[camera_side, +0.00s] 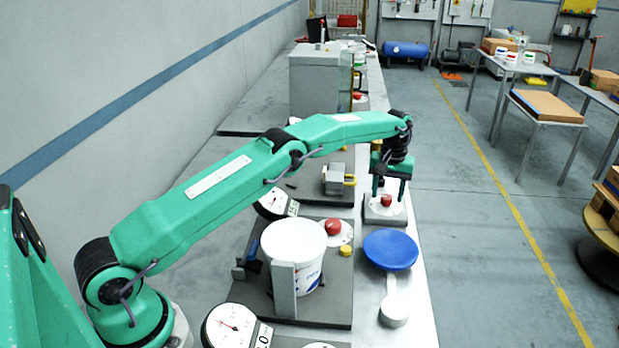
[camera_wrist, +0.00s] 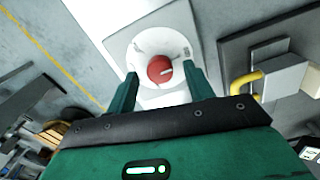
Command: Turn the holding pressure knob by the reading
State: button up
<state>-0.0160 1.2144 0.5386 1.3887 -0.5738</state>
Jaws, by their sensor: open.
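A red knob (camera_side: 386,201) with a round white dial plate sits on a grey block at the bench's right edge. In the wrist view the same red knob (camera_wrist: 158,67) shows a pale pointer mark toward the right, on the white dial plate (camera_wrist: 138,47). My gripper (camera_side: 389,194) is open over this knob, its fingers pointing down on either side. In the wrist view my gripper's fingertips (camera_wrist: 163,74) stand apart left and right of the knob; contact cannot be told. A dial gauge (camera_side: 272,202) and another gauge (camera_side: 230,326) face up; their readings are too small to read.
A second red knob (camera_side: 333,227) sits beside a white bucket (camera_side: 293,247). A blue round lid (camera_side: 390,248) and a metal cup (camera_side: 394,312) lie in front of my gripper. A grey block with a yellow handle (camera_side: 336,180) stands left of it. A grey cabinet (camera_side: 316,82) stands behind.

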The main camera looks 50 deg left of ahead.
jog(key=shift+f, duration=0.5)
jog(key=c, duration=1)
jog(key=shift+o, duration=0.2)
jog(key=shift+r+m, duration=0.1)
jog(key=shift+m, duration=2.2)
jog(key=o, duration=1)
jog(key=shift+c, duration=0.2)
